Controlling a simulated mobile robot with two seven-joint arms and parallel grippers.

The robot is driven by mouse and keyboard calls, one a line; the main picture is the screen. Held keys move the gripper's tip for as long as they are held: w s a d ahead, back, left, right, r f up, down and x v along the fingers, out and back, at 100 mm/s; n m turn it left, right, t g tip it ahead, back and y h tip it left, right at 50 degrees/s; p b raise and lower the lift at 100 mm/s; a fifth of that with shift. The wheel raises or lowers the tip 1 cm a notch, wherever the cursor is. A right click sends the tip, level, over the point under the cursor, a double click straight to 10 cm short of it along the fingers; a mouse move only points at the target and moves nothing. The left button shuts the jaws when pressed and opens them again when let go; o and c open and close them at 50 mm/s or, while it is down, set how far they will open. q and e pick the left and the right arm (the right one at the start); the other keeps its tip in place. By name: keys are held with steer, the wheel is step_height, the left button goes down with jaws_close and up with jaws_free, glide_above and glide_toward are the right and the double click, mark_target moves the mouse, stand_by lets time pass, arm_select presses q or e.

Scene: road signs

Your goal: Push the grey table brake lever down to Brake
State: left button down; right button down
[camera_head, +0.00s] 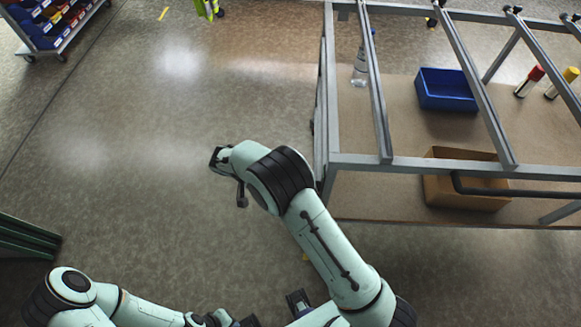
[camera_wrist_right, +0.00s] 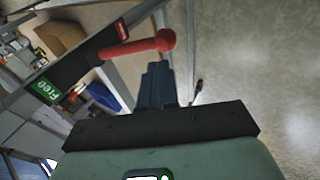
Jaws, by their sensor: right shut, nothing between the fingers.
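In the right wrist view, a red lever (camera_wrist_right: 135,47) with a round red knob extends right from a dark panel on the grey table's frame. A green label (camera_wrist_right: 46,89) reading "Free" and a small red label (camera_wrist_right: 122,29), its text not legible, sit on that panel on either side of the lever. My right gripper (camera_wrist_right: 157,76) is shut and empty, its fingertips just by the knob; I cannot tell whether they touch. The lever is not visible in the head view. My left gripper (camera_head: 246,320) is partly in view at the bottom edge, its jaws unclear.
The grey table (camera_head: 350,163) stands at the right, with a blue bin (camera_head: 446,90), a clear bottle (camera_head: 360,70) and a cardboard box (camera_head: 465,190) within its frame. Open floor lies left of it. A cart of blue bins (camera_head: 50,25) stands far left.

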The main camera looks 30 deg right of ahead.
arm_select(q)
steer(key=shift+s+f+b, duration=0.3)
steer(key=shift+f+b, duration=0.35)
steer(key=shift+f, duration=0.05)
steer(key=shift+s+f+b, duration=0.3)
steer(key=shift+f+b, duration=0.3)
steer(key=shift+f, duration=0.1)
arm_select(e)
step_height(320, 180, down, 7)
steer(key=g+h, duration=0.2)
steer(key=h, duration=0.1)
steer(key=shift+s+d+r, duration=0.2)
steer(key=shift+d, duration=0.05)
steer(key=shift+s+d+f+h, duration=0.1)
steer(key=shift+f+h, duration=0.1)
steer(key=shift+h, duration=0.1)
arm_select(q)
steer(key=shift+a, duration=0.1)
